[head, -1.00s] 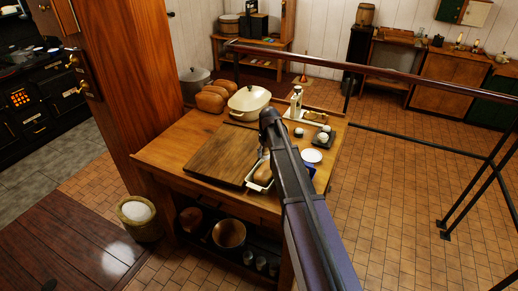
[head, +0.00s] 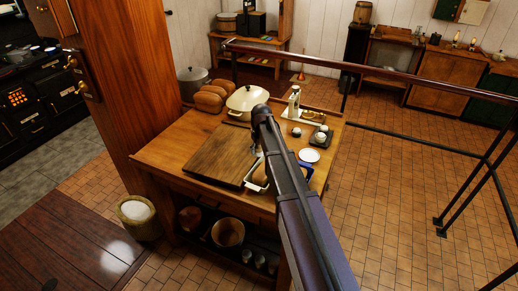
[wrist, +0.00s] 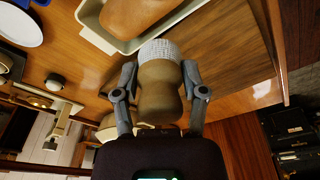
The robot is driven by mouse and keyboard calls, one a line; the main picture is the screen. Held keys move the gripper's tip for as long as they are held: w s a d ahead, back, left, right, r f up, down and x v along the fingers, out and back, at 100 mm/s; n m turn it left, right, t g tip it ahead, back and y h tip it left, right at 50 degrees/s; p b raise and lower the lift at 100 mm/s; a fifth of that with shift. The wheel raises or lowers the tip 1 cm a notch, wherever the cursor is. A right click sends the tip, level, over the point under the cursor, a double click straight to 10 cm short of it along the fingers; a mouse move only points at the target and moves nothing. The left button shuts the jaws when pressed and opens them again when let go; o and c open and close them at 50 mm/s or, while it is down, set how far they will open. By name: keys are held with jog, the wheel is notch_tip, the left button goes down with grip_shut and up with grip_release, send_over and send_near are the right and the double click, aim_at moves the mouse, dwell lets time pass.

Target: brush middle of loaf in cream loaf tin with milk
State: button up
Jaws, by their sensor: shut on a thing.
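My gripper (wrist: 160,85) is shut on a brush with a rounded wooden handle (wrist: 160,98) and a pale, textured head (wrist: 160,52). The brush head is at the near rim of the cream loaf tin (wrist: 178,20) in the wrist view; I cannot tell if it touches. A brown loaf (wrist: 128,14) lies in the tin, partly cut off by the frame's top. In the head view the tin (head: 250,185) shows at the table's front, with the loaf and gripper mostly hidden by my arm. I cannot make out the milk for certain.
A cutting board (head: 208,155) lies left of the tin. A white plate (head: 309,155), a blue item (head: 307,172) and small dark-based items (head: 320,137) stand to the right.

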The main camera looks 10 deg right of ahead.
jog(key=shift+f, duration=0.2)
jog(key=b, duration=0.6)
send_over(258, 168)
jog(key=shift+s+f, duration=0.2)
jog(key=shift+f, duration=1.2)
jog(key=shift+s+f, duration=0.2)
jog(key=shift+f, duration=1.2)
jog(key=shift+f+b, duration=1.05)
jog(key=shift+d, duration=0.1)
jog(key=shift+s+d+r, duration=0.15)
jog(key=shift+s+d, duration=1.1)
jog(key=shift+d, duration=0.25)
jog(key=shift+w, duration=0.1)
jog(key=shift+w+d, duration=0.55)
jog(key=shift+w+a, duration=0.1)
